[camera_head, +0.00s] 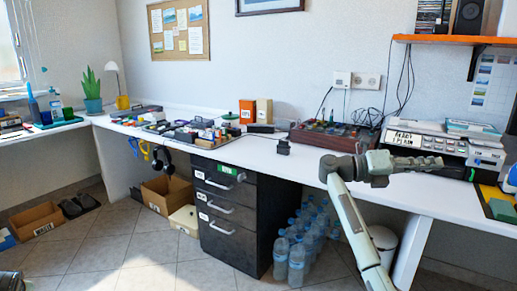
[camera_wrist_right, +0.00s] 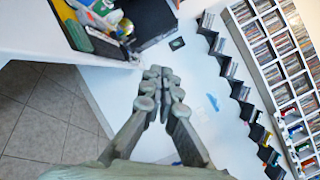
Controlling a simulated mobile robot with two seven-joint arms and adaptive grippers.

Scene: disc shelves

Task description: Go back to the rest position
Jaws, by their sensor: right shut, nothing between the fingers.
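My right gripper (camera_head: 437,162) reaches in from the lower right in the head view, over the front part of the white desk (camera_head: 300,160). It points to the right, toward the front of a grey machine with a "READY 1 PLAIN" label (camera_head: 404,139). In the right wrist view the fingertips of this gripper (camera_wrist_right: 161,80) are together with nothing between them.
A black drawer unit (camera_head: 232,210) and several water bottles (camera_head: 297,255) stand under the desk. Mixing gear (camera_head: 335,136) lies behind the arm. An orange shelf (camera_head: 450,41) hangs above. Disc shelves (camera_wrist_right: 285,75) show in the wrist view.

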